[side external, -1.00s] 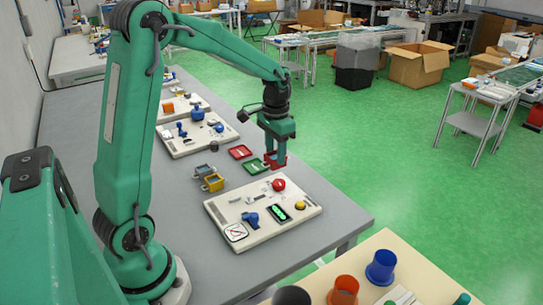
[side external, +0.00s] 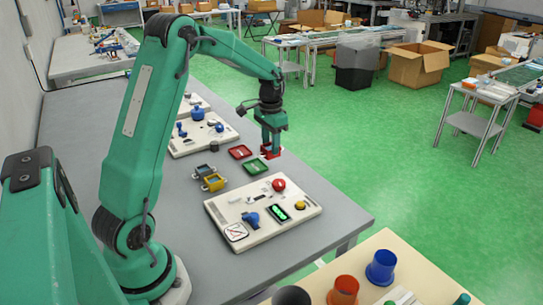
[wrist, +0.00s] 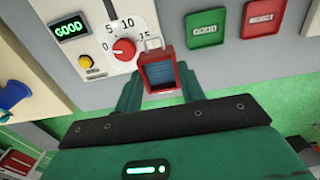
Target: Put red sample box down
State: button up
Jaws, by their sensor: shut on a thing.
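The red sample box (wrist: 158,72), an open-topped box with a thin handle and a blue-grey inside, is held between the fingers of my gripper (wrist: 160,88). In the side view the red box (side external: 266,154) is under my gripper (side external: 271,147), close to the table's far right edge. It looks raised, but the exact gap to the table cannot be told. A red tray (side external: 240,152) lies left of it, and a green tray (side external: 257,168) lies just in front.
A panel board (side external: 262,225) with a red dial, lit display and yellow button lies nearer on the grey table (side external: 185,235). Yellow (side external: 214,183) and grey (side external: 203,170) boxes stand left of the trays. Another board (side external: 180,148) lies farther back.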

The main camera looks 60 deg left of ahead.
jog(key=a+f, duration=0.1)
jog(key=a, duration=0.2)
jog(key=a+f, duration=0.2)
jog(key=a, duration=0.1)
jog(key=a+f, duration=0.2)
jog(key=a, duration=0.1)
jog(key=shift+s+a+f, duration=0.1)
jog(key=shift+s+f, duration=0.15)
jog(key=shift+f, duration=0.1)
jog(key=shift+f, duration=1.9)
jog(key=shift+f, duration=0.15)
jog(key=o, duration=1)
jog(key=shift+c, duration=0.2)
notch_tip(320, 180, up, 12)
jog(key=shift+r, duration=0.2)
